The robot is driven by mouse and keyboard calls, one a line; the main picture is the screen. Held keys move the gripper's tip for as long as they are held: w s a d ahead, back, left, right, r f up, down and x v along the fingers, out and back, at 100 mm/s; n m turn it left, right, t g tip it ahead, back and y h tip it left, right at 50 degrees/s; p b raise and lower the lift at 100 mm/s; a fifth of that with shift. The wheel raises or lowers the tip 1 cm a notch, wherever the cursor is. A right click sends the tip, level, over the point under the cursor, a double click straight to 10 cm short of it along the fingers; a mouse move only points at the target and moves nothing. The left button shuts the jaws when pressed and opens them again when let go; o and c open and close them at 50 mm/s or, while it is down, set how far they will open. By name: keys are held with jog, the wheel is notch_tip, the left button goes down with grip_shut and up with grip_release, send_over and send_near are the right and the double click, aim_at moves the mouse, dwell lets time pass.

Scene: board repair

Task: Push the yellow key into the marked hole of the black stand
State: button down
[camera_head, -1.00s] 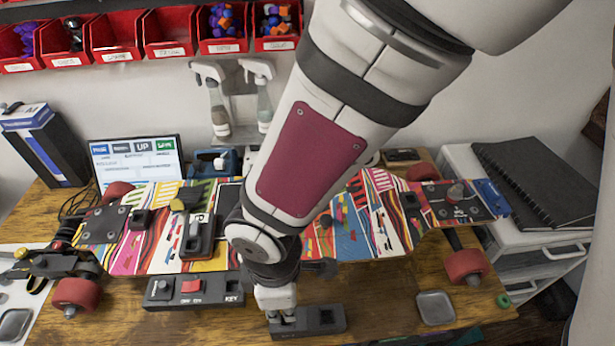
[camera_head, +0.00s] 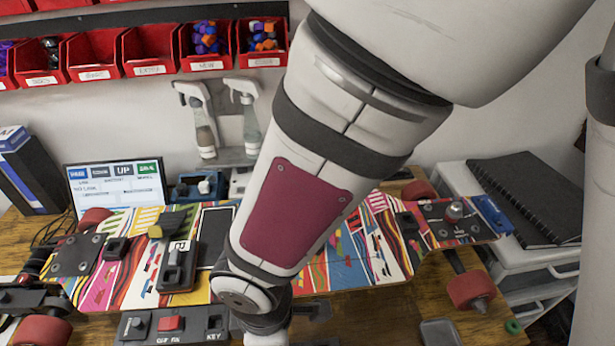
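A small dull-yellow piece, which looks like the yellow key (camera_head: 174,219), stands on the left part of the colourful skateboard deck. It is beside a black block with a pale label (camera_head: 180,262). A black stand (camera_head: 190,326) lies in front of the deck at the bottom edge, with a grey knob, a red switch and a socket marked KEY at its right end. Part of another dark block shows just right of my wrist.
The skateboard (camera_head: 345,255) spans the wooden table, with red wheels at its ends. A screen (camera_head: 118,188), spray bottles and red bins (camera_head: 150,50) are behind. A white drawer unit with a black notebook (camera_head: 525,200) stands at right. My arm hides the deck's middle.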

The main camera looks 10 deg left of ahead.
jog(key=shift+f+b, duration=1.7)
jog(key=shift+b, duration=0.1)
dwell(3.2)
jog(key=c, duration=1.1)
grip_release()
jog(key=shift+r+p, duration=1.65)
